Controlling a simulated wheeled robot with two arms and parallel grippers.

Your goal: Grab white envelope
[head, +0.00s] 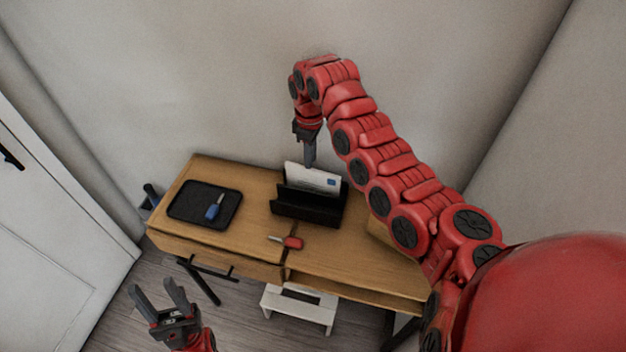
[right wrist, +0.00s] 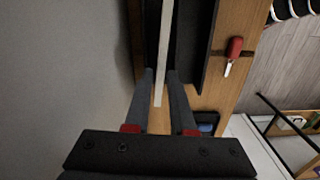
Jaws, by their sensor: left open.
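The white envelope (head: 312,179) stands upright in a black holder (head: 306,208) on the wooden desk. A small blue mark shows on its face. My right gripper (head: 310,158) points down at the envelope's top left part. In the right wrist view the envelope (right wrist: 163,60) shows as a thin white strip edge-on, between the two fingers of my right gripper (right wrist: 162,85). The fingers look apart, with a narrow gap beside the envelope. Whether either touches it cannot be told. My left gripper (head: 160,300) is open and empty, low at the front left, away from the desk.
A black tray (head: 185,205) with a blue-handled item (head: 214,208) lies on the desk's left. A red-handled item (head: 291,242) lies in front of the holder. A white stool (head: 300,309) stands below the desk. A wall is close behind; a white door (head: 50,230) is left.

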